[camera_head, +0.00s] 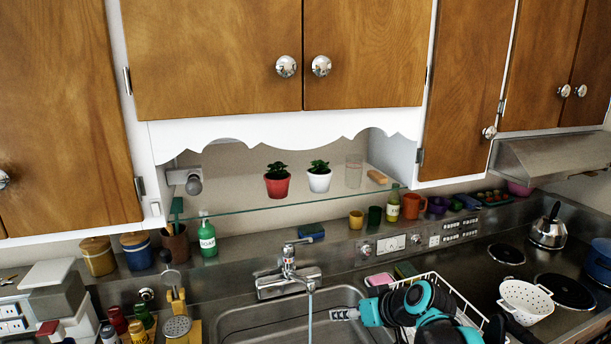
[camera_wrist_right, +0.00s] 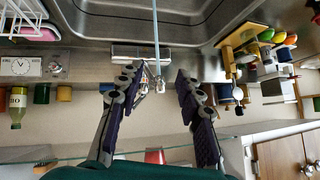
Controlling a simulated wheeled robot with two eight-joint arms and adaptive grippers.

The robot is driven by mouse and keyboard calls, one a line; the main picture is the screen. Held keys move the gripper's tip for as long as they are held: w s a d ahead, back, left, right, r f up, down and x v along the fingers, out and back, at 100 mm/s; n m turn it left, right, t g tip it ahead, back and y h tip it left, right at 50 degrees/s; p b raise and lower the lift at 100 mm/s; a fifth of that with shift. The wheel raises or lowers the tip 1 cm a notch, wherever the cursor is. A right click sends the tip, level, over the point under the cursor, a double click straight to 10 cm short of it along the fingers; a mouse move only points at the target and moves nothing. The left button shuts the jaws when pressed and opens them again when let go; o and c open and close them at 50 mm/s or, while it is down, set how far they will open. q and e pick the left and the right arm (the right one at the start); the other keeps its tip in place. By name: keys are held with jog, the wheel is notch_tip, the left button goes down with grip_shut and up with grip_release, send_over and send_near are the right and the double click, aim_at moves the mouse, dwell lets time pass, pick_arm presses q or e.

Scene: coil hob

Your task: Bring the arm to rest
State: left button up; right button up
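My right arm (camera_head: 435,318), teal and black, reaches in from the bottom right over the sink's right side and the dish rack. Its gripper (camera_head: 345,314) points left over the sink (camera_head: 236,324), right of the tap (camera_head: 288,272). In the right wrist view, which looks upside down, the two dark fingers of the right gripper (camera_wrist_right: 155,95) are spread wide with nothing between them. The tap (camera_wrist_right: 158,84) and a thin bluish stream show in the gap, beyond the fingertips. My left gripper is in neither view.
A white dish rack (camera_head: 452,290) stands under my right arm. A white colander (camera_head: 525,301) and a kettle (camera_head: 548,230) are on the hob side. A glass shelf (camera_head: 235,214) with two potted plants spans above the tap. Bottles and jars crowd the lower left.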

jog(key=s+d+f+m+h+b, duration=0.1)
jog(key=s+d+f+h, duration=0.1)
jog(key=s+f, duration=0.2)
jog(key=s+d+f+m+h, duration=0.1)
jog(key=s+d+f, duration=0.2)
jog(key=s, duration=0.7)
jog(key=s+d+f+m+h+b, duration=0.1)
jog(key=s+d+f+h, duration=0.1)
jog(key=s+f, duration=0.3)
jog(key=shift+s+d+f+m+h+b, duration=0.2)
jog(key=shift+s+d+m+h+b, duration=0.2)
jog(key=shift+s, duration=0.6)
